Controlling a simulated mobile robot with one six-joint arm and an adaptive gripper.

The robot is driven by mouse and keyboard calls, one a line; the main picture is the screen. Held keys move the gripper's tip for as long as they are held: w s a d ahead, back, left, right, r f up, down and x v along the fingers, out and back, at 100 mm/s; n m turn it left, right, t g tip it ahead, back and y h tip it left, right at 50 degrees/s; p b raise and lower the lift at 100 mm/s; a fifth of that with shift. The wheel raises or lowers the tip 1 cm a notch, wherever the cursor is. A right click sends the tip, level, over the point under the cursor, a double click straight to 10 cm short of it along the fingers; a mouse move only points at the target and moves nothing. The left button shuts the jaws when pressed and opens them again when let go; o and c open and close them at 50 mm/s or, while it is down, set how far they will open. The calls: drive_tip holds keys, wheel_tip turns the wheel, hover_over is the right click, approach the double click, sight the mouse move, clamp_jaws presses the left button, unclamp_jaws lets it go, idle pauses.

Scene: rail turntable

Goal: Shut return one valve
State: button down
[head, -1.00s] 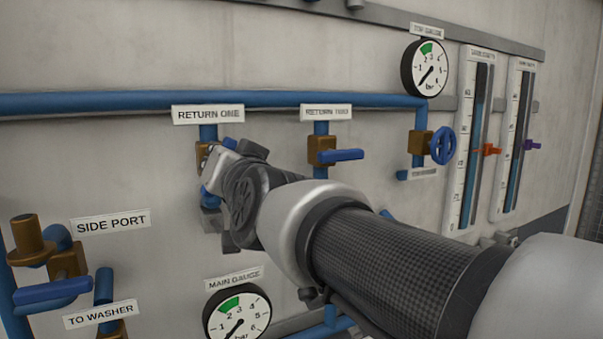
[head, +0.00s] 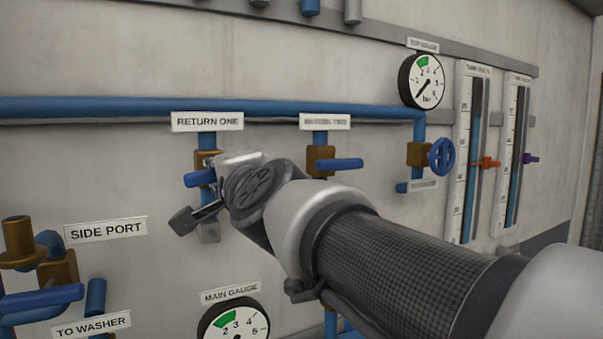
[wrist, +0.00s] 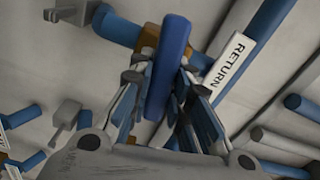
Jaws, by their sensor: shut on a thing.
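The return one valve has a brass body (head: 207,158) on a blue pipe under the RETURN ONE label (head: 207,121). Its blue lever handle (head: 199,178) points to the left in the head view. My gripper (head: 203,192) is at this valve, with my wrist partly covering the valve body. In the wrist view the blue handle (wrist: 168,65) stands between the two fingers of my gripper (wrist: 163,85), which is shut on it. Part of the brass body (wrist: 148,38) shows behind the handle.
The return two valve (head: 320,160) with its blue lever is close on the right. A blue handwheel (head: 441,156) and a top gauge (head: 425,80) are farther right. The side port valve (head: 58,267) is lower left, and the main gauge (head: 235,322) is below.

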drive_tip(key=shift+f+m, duration=0.1)
drive_tip(key=shift+m, duration=0.8)
drive_tip(key=c, duration=1.5)
unclamp_jaws()
